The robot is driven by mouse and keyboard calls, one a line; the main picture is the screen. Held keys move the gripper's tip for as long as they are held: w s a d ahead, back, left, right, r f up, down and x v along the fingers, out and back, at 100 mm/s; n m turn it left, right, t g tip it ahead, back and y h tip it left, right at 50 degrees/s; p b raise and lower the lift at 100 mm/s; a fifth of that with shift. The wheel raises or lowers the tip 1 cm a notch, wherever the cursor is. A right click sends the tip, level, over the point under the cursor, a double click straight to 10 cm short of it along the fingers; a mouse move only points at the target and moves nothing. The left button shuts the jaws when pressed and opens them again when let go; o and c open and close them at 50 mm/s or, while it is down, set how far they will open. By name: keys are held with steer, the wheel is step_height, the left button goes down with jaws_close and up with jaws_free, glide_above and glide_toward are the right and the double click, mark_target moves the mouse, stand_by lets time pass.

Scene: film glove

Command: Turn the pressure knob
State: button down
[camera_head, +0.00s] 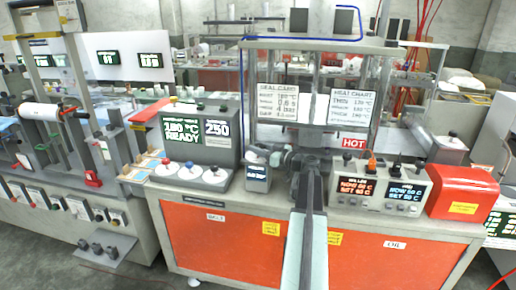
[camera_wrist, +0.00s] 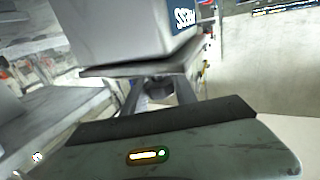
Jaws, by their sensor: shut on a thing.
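The pressure unit is a small grey box (camera_head: 257,178) with a dark blue label, standing on the bench left of my arm. In the wrist view, the box (camera_wrist: 125,32) fills the top, with a partly cut-off label ending in "ESS" (camera_wrist: 185,17). My gripper (camera_head: 262,154) is at the top of this box. In the wrist view, the two fingers of my gripper (camera_wrist: 160,84) are closed about a dark knob (camera_wrist: 159,92) beside a flat grey plate. The knob is mostly hidden by my gripper in the head view, so its turned angle cannot be read.
Left of the box is a grey console (camera_head: 197,140) with a green "180 °C READY" screen and several knobs. To the right are a twin-display heater unit (camera_head: 375,190) and a red cover (camera_head: 464,193). A metal frame with a "HOT" sign (camera_head: 353,143) stands behind.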

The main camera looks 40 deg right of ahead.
steer(key=shift+d+n+y, duration=0.15)
steer(key=shift+n+y, duration=0.45)
steer(key=shift+y, duration=0.4)
steer(key=n+g+y, duration=0.2)
steer(key=n+y, duration=0.1)
steer(key=y, duration=0.1)
steer(key=shift+w+y, duration=0.1)
steer(key=shift+y, duration=0.2)
steer(key=shift+n+g+y, duration=2.2)
steer(key=shift+y, duration=0.5)
steer(key=shift+s+a, duration=0.2)
steer(key=c, duration=1)
jaws_free()
